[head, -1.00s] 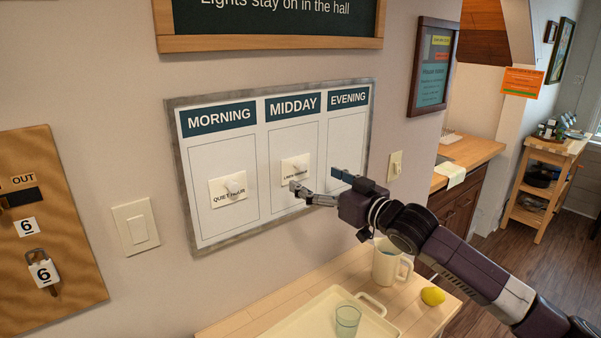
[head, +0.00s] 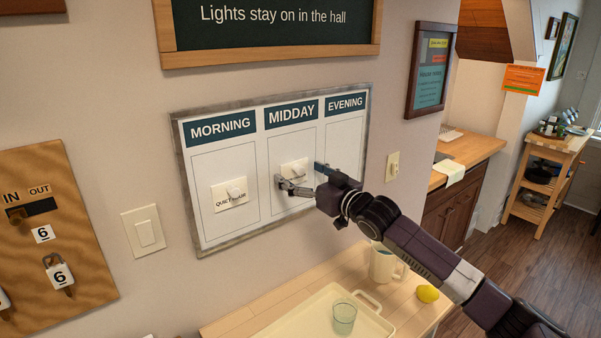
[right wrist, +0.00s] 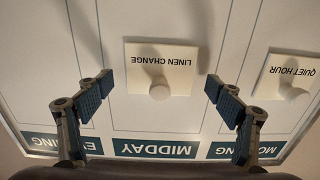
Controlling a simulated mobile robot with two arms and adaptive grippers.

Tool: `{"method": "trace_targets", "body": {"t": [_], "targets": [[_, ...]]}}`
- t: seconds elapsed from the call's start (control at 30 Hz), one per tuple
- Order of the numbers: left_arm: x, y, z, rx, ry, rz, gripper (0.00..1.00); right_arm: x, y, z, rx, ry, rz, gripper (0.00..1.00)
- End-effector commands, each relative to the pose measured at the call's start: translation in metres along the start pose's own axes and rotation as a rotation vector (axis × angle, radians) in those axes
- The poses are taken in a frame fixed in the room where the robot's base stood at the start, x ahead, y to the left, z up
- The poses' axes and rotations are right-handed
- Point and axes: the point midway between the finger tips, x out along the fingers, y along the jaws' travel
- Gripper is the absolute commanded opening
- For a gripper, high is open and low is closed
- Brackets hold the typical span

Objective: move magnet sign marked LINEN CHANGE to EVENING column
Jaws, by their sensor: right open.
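The LINEN CHANGE magnet sign (head: 294,169), a white card with a round knob, is on the board in the MIDDAY column. In the right wrist view the sign (right wrist: 160,70) appears upside down, with its knob between the fingers. My right gripper (head: 300,178) is open in front of the sign; its fingers (right wrist: 158,98) stand on either side, apart from it. The EVENING column (head: 345,140) shows no sign, though my gripper covers part of it. My left gripper is not in view.
The QUIET HOUR sign (head: 230,194) is in the MORNING column. Below the board a wooden table holds a tray (head: 290,322), a glass (head: 344,317), a pitcher (head: 383,264) and a lemon (head: 427,293). A light switch (head: 392,166) is right of the board.

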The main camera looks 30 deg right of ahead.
Motion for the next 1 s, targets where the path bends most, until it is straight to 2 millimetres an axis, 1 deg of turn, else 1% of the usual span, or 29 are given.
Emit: {"method": "trace_targets", "body": {"t": [0.03, 0.1, 0.13, 0.33, 0.63, 0.8, 0.9, 0.97, 1.0], "targets": [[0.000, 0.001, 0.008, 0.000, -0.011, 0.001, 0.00, 0.000, 0.000, 0.000, 0.000, 0.000, 0.000, 0.85], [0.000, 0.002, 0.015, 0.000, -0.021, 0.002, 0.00, 0.000, 0.000, 0.000, 0.000, 0.000, 0.000, 0.85], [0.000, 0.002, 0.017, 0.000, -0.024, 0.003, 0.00, 0.000, 0.000, 0.000, 0.000, 0.000, 0.000, 0.83], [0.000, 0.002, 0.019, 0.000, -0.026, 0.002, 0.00, 0.000, 0.000, 0.000, 0.000, 0.000, 0.000, 0.61], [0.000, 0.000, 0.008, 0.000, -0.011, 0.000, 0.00, 0.000, 0.000, 0.000, 0.000, 0.001, 0.000, 0.28], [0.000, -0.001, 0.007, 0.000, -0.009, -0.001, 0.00, 0.000, 0.000, 0.000, 0.000, 0.001, 0.000, 0.10], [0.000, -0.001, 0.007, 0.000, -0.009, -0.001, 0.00, 0.000, 0.000, 0.000, 0.001, 0.001, 0.000, 0.00], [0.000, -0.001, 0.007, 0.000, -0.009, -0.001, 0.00, 0.000, 0.000, 0.000, 0.001, 0.001, 0.000, 0.00], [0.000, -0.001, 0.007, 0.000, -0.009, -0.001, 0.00, 0.000, 0.000, 0.000, 0.001, 0.001, 0.000, 0.16]]}}
